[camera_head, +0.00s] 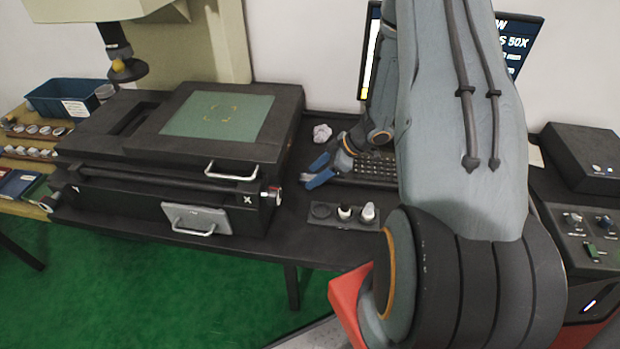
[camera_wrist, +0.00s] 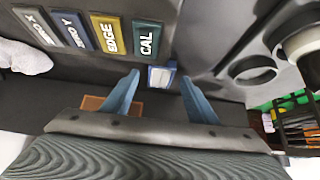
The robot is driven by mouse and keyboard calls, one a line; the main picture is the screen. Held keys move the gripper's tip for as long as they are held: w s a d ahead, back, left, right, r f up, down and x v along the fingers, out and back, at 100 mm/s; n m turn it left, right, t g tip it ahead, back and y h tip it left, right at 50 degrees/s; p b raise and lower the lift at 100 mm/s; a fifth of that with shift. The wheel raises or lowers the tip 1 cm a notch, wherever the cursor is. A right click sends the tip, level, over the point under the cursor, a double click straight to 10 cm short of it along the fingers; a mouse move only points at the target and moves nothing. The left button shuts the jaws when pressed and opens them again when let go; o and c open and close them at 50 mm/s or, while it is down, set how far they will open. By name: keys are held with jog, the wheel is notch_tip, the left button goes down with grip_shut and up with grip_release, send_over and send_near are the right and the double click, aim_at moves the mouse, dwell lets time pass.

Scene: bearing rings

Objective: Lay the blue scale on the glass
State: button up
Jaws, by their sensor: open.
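In the wrist view, a small white piece with a blue edge (camera_wrist: 161,77) shows between the open fingertips (camera_wrist: 158,78). It may be the blue scale, but I cannot tell for sure, nor whether the fingers touch it. I do not make out a scale in the head view.
A crumpled white wad (camera_head: 322,133) and a keyboard (camera_head: 372,170) lie near my gripper. A holder tray (camera_head: 335,222) with small knobs stands in front. A blue bin (camera_head: 66,98) is far left. The instrument's dark lens column (camera_head: 119,52) hangs left of the glass.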

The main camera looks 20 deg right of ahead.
jog(key=shift+w+a+f, duration=0.1)
jog(key=shift+a+f, duration=0.05)
jog(key=shift+f, duration=0.05)
jog(key=c, duration=1.3)
jog(key=shift+o, duration=0.2)
notch_tip(320, 180, up, 10)
jog(key=b, duration=0.1)
